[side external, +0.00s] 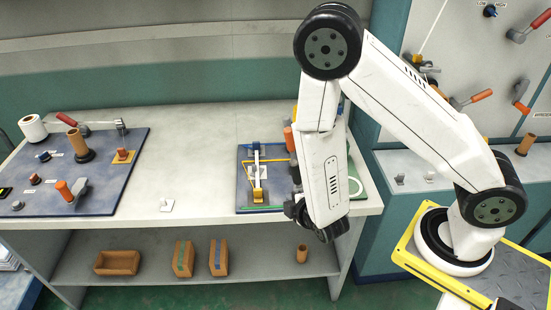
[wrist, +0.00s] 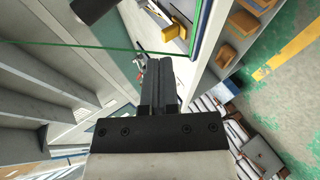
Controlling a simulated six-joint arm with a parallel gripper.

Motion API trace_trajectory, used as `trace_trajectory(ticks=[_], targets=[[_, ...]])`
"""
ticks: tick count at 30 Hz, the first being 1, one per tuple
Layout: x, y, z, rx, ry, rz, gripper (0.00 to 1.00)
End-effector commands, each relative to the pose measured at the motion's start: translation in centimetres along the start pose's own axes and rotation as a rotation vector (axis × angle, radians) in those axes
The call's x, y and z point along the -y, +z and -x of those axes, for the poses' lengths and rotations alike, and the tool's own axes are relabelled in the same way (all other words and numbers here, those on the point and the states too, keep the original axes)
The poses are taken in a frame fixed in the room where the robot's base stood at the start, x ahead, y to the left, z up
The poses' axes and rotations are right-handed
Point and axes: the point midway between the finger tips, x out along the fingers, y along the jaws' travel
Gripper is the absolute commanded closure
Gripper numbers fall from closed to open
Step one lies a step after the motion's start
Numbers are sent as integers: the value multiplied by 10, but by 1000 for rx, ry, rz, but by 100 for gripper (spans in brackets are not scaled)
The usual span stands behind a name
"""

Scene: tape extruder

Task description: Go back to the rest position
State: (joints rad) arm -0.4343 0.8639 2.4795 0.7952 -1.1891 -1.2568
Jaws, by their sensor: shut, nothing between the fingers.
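My gripper (wrist: 153,62) shows in the wrist view with its two dark fingers side by side, shut and empty. In the side external view my white arm bends down in front of the right end of the workbench, and the fingers cannot be made out clearly there. A blue board (side external: 245,185) with a yellow and white mechanism (side external: 257,172) lies on the bench just left of my arm. A thin green strip (side external: 262,208) runs along its front edge. My arm hides part of what is behind it.
A larger blue board (side external: 100,185) with handles and a white roll (side external: 32,128) sits at the bench's left. A control panel (side external: 470,60) stands at right. The bench middle is mostly clear.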

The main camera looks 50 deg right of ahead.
Motion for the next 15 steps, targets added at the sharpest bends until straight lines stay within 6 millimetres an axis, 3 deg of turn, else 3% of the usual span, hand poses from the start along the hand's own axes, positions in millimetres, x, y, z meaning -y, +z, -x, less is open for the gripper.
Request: trace_trajectory(ticks=[8,15], targets=[[-13,-19,1,-26,-247,-342,100],[-28,-27,14,-1,-445,-570,100]])
